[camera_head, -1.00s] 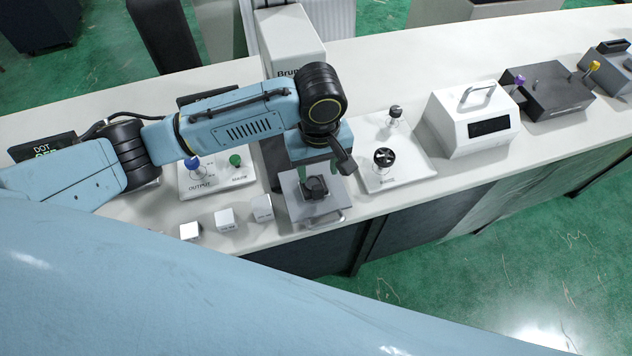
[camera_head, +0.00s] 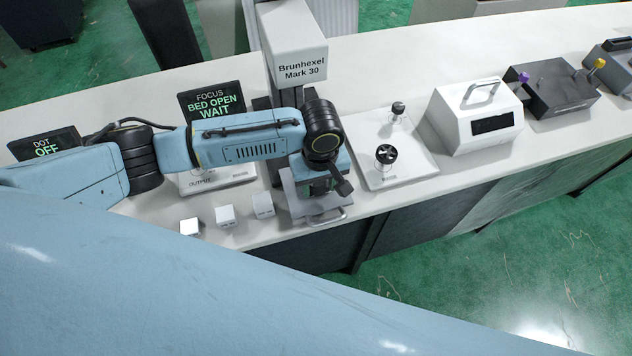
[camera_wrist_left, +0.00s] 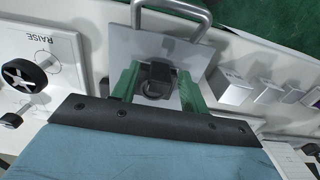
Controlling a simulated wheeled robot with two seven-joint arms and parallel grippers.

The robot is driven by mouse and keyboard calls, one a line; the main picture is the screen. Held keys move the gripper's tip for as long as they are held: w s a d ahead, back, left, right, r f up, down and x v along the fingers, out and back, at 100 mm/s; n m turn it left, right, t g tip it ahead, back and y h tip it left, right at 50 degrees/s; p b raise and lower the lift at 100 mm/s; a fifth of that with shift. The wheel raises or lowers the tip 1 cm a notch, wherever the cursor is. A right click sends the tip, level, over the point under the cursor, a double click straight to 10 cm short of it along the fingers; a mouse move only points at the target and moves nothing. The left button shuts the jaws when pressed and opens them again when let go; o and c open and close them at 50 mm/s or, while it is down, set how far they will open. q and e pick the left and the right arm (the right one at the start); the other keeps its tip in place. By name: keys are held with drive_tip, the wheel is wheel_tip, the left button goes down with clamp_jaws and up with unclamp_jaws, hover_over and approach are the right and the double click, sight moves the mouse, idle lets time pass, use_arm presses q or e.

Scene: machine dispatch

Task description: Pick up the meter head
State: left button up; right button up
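A small dark block with a ring-like mark, which I take to be the meter head (camera_wrist_left: 158,80), sits on the light grey plate (camera_wrist_left: 205,55) in the left wrist view. My left gripper (camera_wrist_left: 159,73) has its green fingers on both sides of it, open, with narrow gaps showing. In the head view my left gripper (camera_head: 318,188) points down over the plate (camera_head: 292,200) at the Brunhexel machine, and mostly hides the block. My right gripper is not in view.
The Brunhexel column (camera_head: 292,45) stands just behind the arm. Several small white blocks (camera_head: 225,216) lie left of the plate. A white panel with black knobs (camera_head: 412,165) and a white box (camera_head: 475,117) stand to the right. A screen (camera_head: 212,104) reads "BED OPEN WAIT".

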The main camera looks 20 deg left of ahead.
use_arm(q)
clamp_jaws()
drive_tip(key=shift+r, duration=0.15)
